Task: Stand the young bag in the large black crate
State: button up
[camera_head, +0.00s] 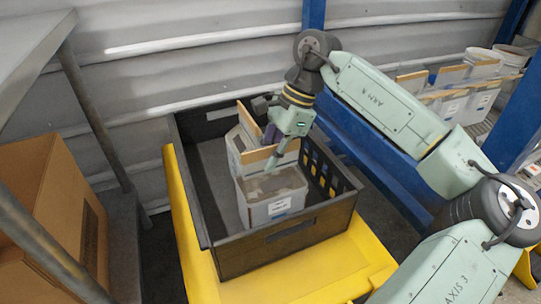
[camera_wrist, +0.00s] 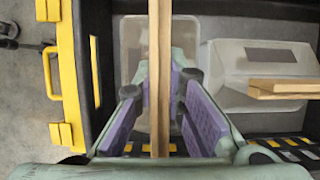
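The large black crate (camera_head: 283,238) stands on a yellow support. A whitish bag with a label (camera_head: 268,210) stands upright inside its front part. A wooden bar (camera_head: 262,154) lies along the bag's back top edge. My gripper (camera_head: 275,162) is down inside the crate at this bar. In the wrist view, the purple-padded fingers of my gripper (camera_wrist: 161,95) straddle a wooden bar (camera_wrist: 160,30), with narrow gaps beside it. A greyish bag (camera_wrist: 134,55) shows below the bar. Which bag is the young one cannot be told.
Another pale bag with a wooden bar (camera_head: 235,150) stands behind in the crate; a neighbouring bag shows in the wrist view (camera_wrist: 235,65). Several similar bags (camera_head: 480,100) stand at upper right. A cardboard box (camera_head: 60,200) and a metal table (camera_head: 30,35) are at left.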

jog(key=o, duration=0.4)
jog(key=shift+o, duration=0.2)
jog(key=shift+r, duration=0.1)
jog(key=p+v, duration=0.2)
jog(key=v, duration=1)
jog(key=shift+d, duration=0.1)
